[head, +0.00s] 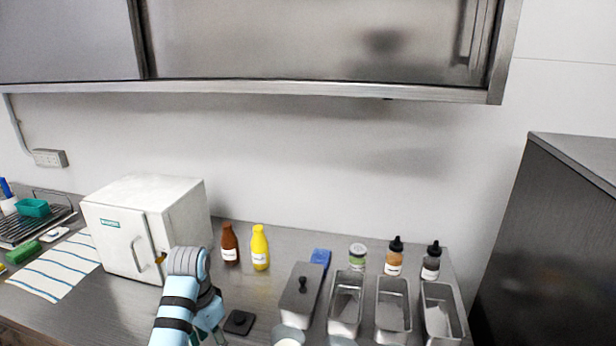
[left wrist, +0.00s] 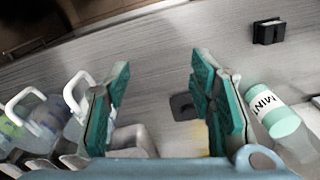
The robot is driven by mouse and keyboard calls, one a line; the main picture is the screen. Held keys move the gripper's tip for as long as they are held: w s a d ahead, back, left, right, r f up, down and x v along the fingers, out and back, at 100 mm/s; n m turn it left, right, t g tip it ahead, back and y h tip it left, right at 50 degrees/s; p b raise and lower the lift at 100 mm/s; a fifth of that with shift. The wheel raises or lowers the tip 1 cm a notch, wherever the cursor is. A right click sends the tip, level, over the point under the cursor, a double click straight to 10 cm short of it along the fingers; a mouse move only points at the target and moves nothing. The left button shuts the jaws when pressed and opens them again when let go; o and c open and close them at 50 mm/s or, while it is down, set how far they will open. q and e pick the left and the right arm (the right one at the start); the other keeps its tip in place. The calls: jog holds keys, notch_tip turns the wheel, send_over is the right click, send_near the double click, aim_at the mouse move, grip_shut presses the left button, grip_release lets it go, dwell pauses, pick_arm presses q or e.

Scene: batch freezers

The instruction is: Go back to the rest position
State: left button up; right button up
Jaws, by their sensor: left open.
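My left arm comes in at the bottom of the head view, blue with black bands, over the front of the steel counter (head: 300,245) and in front of the white freezer box. Its gripper is mostly hidden there behind and below the arm. In the left wrist view my left gripper (left wrist: 160,85) is open, its teal finger pads wide apart with nothing between them. A small dark square pad (left wrist: 183,106) lies on the counter beyond the fingers. My right gripper is in neither view.
The white freezer (head: 125,230) stands left of brown (head: 229,245) and yellow (head: 260,248) bottles. Steel pans (head: 393,303) and dark-capped bottles (head: 394,258) stand at the right. A mint-labelled bottle (left wrist: 262,98) is right of the fingers in the wrist view. A steel cabinet (head: 310,45) hangs above.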

pick_arm(q)
jog(key=s+a+f+n+t, duration=0.2)
jog(key=s+a+f+n, duration=0.1)
jog(key=s+f, duration=0.9)
jog(key=s+r+n+t+y, duration=0.1)
jog(key=s+r+n, duration=0.1)
jog(key=s, duration=1.6)
notch_tip(320, 180, down, 21)
jog(key=a+b, duration=0.2)
jog(key=b, duration=0.1)
jog(key=s+a+f+g+b, duration=0.1)
jog(key=s+f+g+b, duration=0.1)
jog(key=s+f, duration=1.3)
jog(key=shift+f+b, duration=0.45)
jog(key=shift+f, duration=0.5)
